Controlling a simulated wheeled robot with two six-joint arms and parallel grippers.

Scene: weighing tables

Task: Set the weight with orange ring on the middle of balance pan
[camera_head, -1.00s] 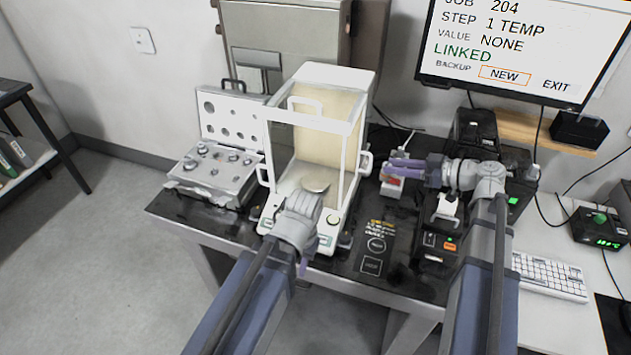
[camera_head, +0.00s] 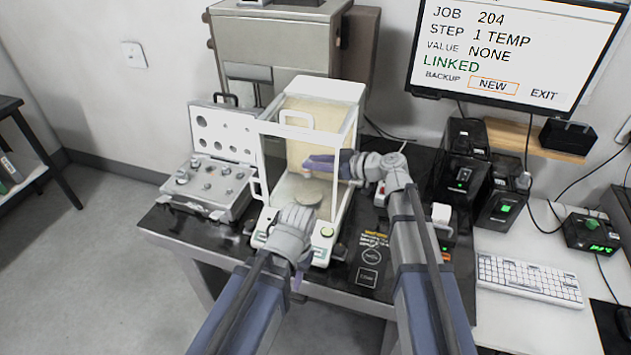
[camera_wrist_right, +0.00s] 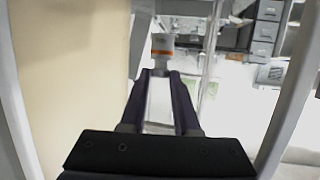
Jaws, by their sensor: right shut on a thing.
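The weight with the orange ring (camera_wrist_right: 163,45) is held at the fingertips of my right gripper (camera_wrist_right: 160,82) in the right wrist view. In the head view my right gripper (camera_head: 312,163) reaches from the right into the balance chamber, above the round balance pan (camera_head: 308,197). I cannot make out the weight clearly in the head view. The balance (camera_head: 350,196) has a white frame and clear panes.
An open weight case (camera_head: 209,184) with several weights stands left of the balance. The balance's side frame and handle (camera_head: 362,163) are close to my right wrist. Black devices (camera_head: 462,165), a keyboard (camera_head: 528,279) and a monitor (camera_head: 508,50) are on the right.

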